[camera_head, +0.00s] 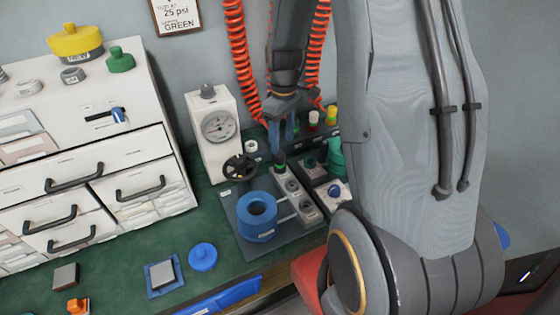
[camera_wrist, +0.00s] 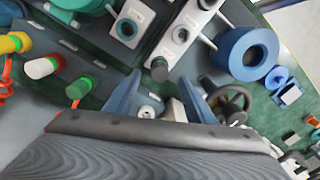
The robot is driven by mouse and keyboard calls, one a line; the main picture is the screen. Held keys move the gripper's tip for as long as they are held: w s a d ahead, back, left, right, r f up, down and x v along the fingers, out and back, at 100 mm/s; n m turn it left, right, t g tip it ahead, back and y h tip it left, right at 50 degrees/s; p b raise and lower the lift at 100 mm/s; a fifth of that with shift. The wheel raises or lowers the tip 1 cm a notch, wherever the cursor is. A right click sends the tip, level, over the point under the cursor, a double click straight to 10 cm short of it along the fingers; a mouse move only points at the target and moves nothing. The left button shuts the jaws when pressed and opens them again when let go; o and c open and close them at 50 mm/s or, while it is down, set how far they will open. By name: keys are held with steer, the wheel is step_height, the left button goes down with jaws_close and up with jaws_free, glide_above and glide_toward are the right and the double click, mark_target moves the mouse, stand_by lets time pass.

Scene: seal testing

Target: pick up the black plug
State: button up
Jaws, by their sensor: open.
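A dark, nearly black round plug (camera_wrist: 159,66) stands at the end of a white block (camera_wrist: 188,30) with round ports in the wrist view. My gripper (camera_wrist: 160,80) is open. Its two blue-grey fingers lie left and right of the plug in the picture, with the plug in line with the gap between their tips. No contact with the plug shows, and I cannot tell the remaining height. In the head view my gripper (camera_head: 283,150) points down over the end of the white block (camera_head: 293,188); the plug is hard to make out there behind the fingers.
A black handwheel (camera_head: 240,167) and white gauge box (camera_head: 214,130) stand close on the left, a blue ring (camera_head: 257,217) in front. Red, yellow and green capped parts (camera_wrist: 60,68) stand on the gripper's other side. Orange coiled hoses (camera_head: 240,60) hang behind. White drawers (camera_head: 100,160) stand far left.

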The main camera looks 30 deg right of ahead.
mark_target(280, 154)
steer(key=shift+w+a+f+p, duration=0.15)
steer(key=shift+f+p, duration=0.1)
steer(key=shift+f, duration=1.55)
steer(key=shift+w+a+f+p, duration=0.1)
steer(key=shift+f+p, duration=0.15)
steer(key=shift+f, duration=1.55)
steer(key=c, duration=1.2)
